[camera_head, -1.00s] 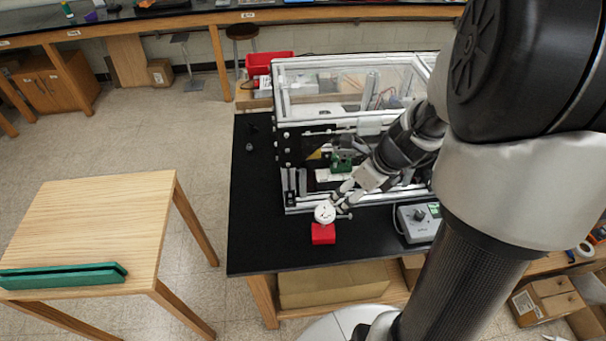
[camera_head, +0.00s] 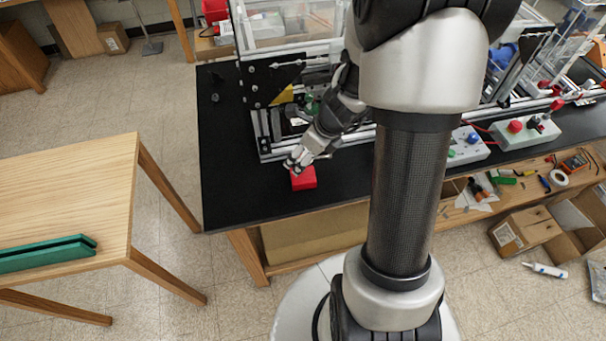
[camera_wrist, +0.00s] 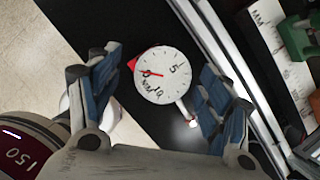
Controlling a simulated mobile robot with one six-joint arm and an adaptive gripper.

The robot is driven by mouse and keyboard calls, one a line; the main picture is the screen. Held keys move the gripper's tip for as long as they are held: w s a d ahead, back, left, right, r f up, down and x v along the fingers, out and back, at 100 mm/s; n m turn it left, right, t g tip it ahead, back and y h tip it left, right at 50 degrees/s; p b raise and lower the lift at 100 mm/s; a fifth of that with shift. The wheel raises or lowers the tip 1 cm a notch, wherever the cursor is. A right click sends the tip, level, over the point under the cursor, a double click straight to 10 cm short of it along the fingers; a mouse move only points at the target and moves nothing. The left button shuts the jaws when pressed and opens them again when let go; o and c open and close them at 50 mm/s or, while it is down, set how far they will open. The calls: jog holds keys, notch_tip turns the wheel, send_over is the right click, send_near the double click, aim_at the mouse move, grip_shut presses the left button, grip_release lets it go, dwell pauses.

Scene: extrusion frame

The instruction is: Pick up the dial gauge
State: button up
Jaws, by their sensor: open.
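The dial gauge (camera_wrist: 162,75) has a round white face with black numbers and a red needle. In the wrist view it lies between the two blue-padded fingers of my gripper (camera_wrist: 160,82), which are open with gaps on both sides. Its metal stem points to the lower right. A red block (camera_head: 303,180) is by the gauge on the black bench top; a red corner shows beside the dial in the wrist view (camera_wrist: 134,60). In the head view my gripper (camera_head: 293,165) is just above the block's back left and the gauge cannot be made out.
The aluminium extrusion frame (camera_head: 262,132) stands close behind my gripper. A grey control box (camera_head: 468,146) stands to the right on the black bench (camera_head: 232,190). A wooden table (camera_head: 75,190) with a green bar (camera_head: 45,252) is at left. The bench's front left is clear.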

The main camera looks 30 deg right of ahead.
jog(key=shift+x, duration=0.8)
jog(key=shift+r, duration=0.1)
jog(key=shift+c, duration=0.3)
grip_shut()
